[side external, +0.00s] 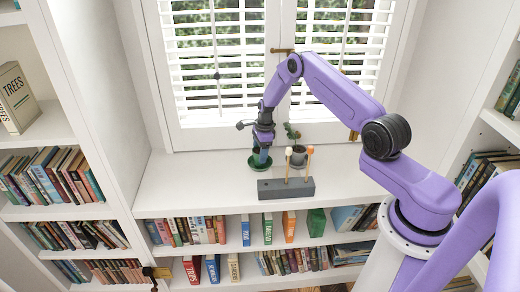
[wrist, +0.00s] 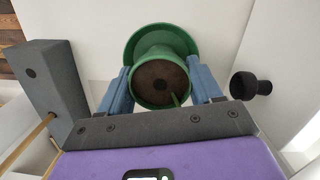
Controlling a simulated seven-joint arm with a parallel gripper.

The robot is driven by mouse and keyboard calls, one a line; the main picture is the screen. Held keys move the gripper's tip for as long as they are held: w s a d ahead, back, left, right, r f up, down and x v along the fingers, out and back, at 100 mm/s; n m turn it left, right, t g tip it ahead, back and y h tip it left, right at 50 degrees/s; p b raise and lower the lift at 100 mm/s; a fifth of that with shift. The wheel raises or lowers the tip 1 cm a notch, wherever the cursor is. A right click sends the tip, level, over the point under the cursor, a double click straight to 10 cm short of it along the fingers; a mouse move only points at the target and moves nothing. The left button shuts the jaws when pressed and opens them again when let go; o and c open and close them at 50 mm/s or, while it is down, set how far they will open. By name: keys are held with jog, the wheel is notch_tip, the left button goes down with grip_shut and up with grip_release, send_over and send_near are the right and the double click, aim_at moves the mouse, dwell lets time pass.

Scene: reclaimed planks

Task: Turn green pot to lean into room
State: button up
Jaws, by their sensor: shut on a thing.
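The green pot (wrist: 160,52) is between my gripper's blue fingers in the wrist view, with dark soil and a short green stem inside. In the side external view it is mostly hidden by my gripper (side external: 260,158), which points down at the window shelf. My gripper (wrist: 159,82) is shut on the pot, one finger at each side. A green saucer (side external: 251,165) is under the pot; its rim also shows behind the pot in the wrist view (wrist: 134,44). I cannot tell whether the pot touches the saucer.
A grey block (side external: 272,189) with two upright sticks stands close in front and to the right; it fills the left of the wrist view (wrist: 50,75). A small grey pot (side external: 298,158) with a plant stands behind it. The shelf (side external: 190,185) is clear at left.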

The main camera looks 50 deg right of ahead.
jog(key=o, duration=1.3)
jog(key=shift+o, duration=0.2)
